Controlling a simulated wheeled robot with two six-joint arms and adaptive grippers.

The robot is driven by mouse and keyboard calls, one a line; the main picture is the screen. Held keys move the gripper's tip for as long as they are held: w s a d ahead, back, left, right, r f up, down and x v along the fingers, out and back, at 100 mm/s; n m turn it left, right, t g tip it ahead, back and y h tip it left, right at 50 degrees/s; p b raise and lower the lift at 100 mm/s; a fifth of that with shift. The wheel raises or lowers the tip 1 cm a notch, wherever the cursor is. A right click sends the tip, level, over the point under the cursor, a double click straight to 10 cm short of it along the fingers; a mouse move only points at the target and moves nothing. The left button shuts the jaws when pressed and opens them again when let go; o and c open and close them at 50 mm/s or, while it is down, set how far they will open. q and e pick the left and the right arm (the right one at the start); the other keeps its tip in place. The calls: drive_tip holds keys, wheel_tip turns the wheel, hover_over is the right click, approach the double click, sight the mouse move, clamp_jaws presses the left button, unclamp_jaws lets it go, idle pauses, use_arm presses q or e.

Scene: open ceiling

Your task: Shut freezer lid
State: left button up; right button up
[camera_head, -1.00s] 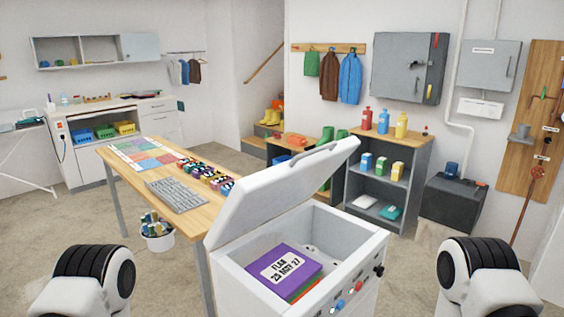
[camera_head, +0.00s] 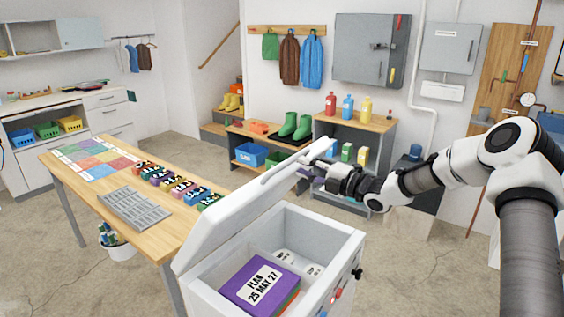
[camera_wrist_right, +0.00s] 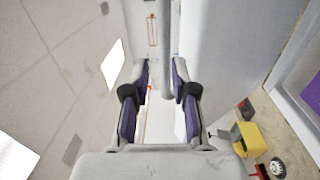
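The white chest freezer (camera_head: 345,247) stands at the front centre with its lid (camera_head: 228,212) raised and tilted back to the left. A grey bar handle (camera_head: 279,173) runs along the lid's upper edge. My right gripper (camera_head: 308,172) is at the far end of this handle. In the right wrist view my right gripper (camera_wrist_right: 161,80) has its purple-padded fingers apart, with the handle bar (camera_wrist_right: 166,45) between them; a gap shows beside the bar, and contact is unclear. My left gripper is not in view.
Inside the freezer lie a purple labelled box (camera_head: 254,284) and white packages (camera_head: 297,262). A wooden table (camera_head: 150,232) with a grey tray (camera_head: 134,208) stands close on the left. A shelf (camera_head: 372,121) with bottles stands behind the gripper.

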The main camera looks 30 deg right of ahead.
sight(290, 164)
drive_tip(key=x, duration=0.4)
drive_tip(key=f+x, duration=0.1)
drive_tip(key=x, duration=0.1)
drive_tip(key=shift+w+d+p, duration=0.1)
drive_tip(key=shift+w+p, duration=0.05)
drive_tip(key=shift+p, duration=0.25)
drive_tip(key=shift+r, duration=0.25)
clamp_jaws()
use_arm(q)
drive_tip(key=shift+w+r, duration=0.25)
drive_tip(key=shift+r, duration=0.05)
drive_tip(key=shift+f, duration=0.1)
